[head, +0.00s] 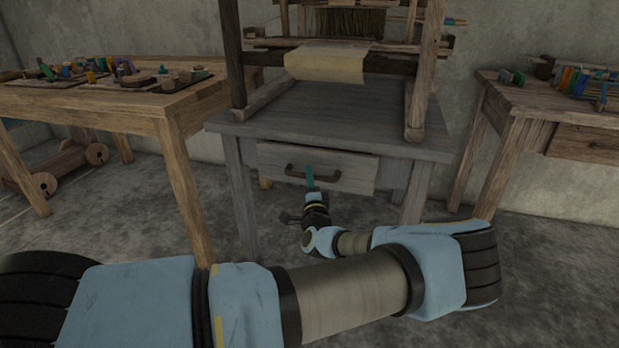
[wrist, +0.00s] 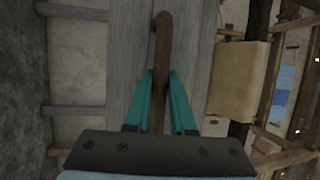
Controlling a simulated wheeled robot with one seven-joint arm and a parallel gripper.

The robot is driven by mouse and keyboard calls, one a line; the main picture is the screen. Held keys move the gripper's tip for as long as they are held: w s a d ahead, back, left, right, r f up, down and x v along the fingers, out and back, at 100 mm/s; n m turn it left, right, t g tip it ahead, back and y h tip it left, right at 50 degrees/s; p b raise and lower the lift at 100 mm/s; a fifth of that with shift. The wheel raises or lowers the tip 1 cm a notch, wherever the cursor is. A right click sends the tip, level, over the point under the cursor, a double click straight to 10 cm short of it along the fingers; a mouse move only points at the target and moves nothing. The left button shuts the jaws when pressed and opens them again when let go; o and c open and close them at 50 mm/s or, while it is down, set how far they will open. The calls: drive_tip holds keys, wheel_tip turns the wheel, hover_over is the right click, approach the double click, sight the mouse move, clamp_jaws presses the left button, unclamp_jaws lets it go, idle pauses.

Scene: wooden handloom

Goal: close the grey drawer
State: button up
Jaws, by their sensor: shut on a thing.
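The grey drawer (head: 345,171) is in the grey table (head: 300,112) at the centre of the head view. Its front stands a little out from the table's frame, so it looks slightly open. A brown bar handle (head: 297,170) is on the drawer front. My gripper (head: 310,178) is at the handle, with its teal fingers on it. In the wrist view the handle (wrist: 160,60) runs between the two teal fingers (wrist: 160,95), which are shut on it. The drawer front (wrist: 125,50) fills the middle of that view. The drawer's inside is hidden.
A wooden loom (head: 424,70) with a cream cloth (head: 325,63) stands on the grey table. A wooden table with small items (head: 160,105) is at left, and another wooden table (head: 535,103) at right. A wheeled wooden cart (head: 45,170) is at far left. Bare floor lies between.

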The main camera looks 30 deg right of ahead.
sight(314, 170)
clamp_jaws()
idle(0.8)
drive_tip(key=shift+f, duration=0.1)
drive_tip(key=shift+w+d+f+b, duration=0.1)
drive_tip(key=shift+w+d+b, duration=0.2)
drive_tip(key=shift+b, duration=0.15)
drive_tip(key=shift+w+d+b, duration=1.15)
drive_tip(key=shift+w+b, duration=0.1)
drive_tip(key=shift+w+d+r, duration=0.1)
drive_tip(key=shift+d+r, duration=0.1)
drive_tip(key=o, duration=0.7)
unclamp_jaws()
